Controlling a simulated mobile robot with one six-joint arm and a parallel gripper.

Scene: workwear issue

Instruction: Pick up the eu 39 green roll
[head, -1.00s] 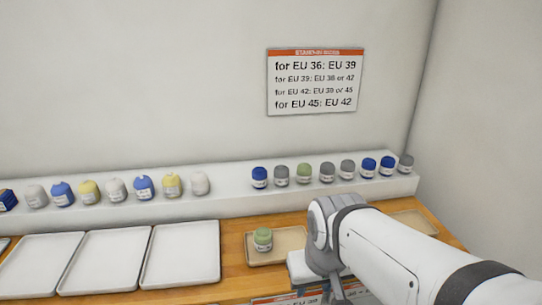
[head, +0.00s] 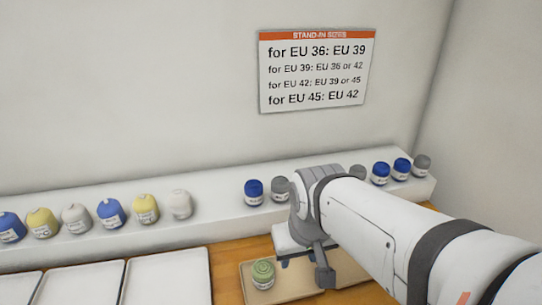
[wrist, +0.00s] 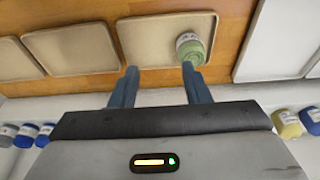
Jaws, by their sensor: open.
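A green roll with a white label band (head: 263,274) stands on a beige tray (head: 256,299) on the wooden counter in the head view. It also shows in the wrist view (wrist: 190,48), just beyond the tip of the right-hand finger. Its label is too small to read. My gripper (wrist: 160,82) is open and empty, its two fingers apart above the near edge of the tray. In the head view my arm covers part of the shelf, and the one green roll seen there earlier is hidden.
A white shelf (head: 225,218) along the wall holds several blue, grey, yellow and white rolls. White trays (head: 168,283) lie at left on the counter. Other beige trays (wrist: 78,50) lie beside the green roll's tray. A stand-in sizes sign (head: 315,70) hangs on the wall.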

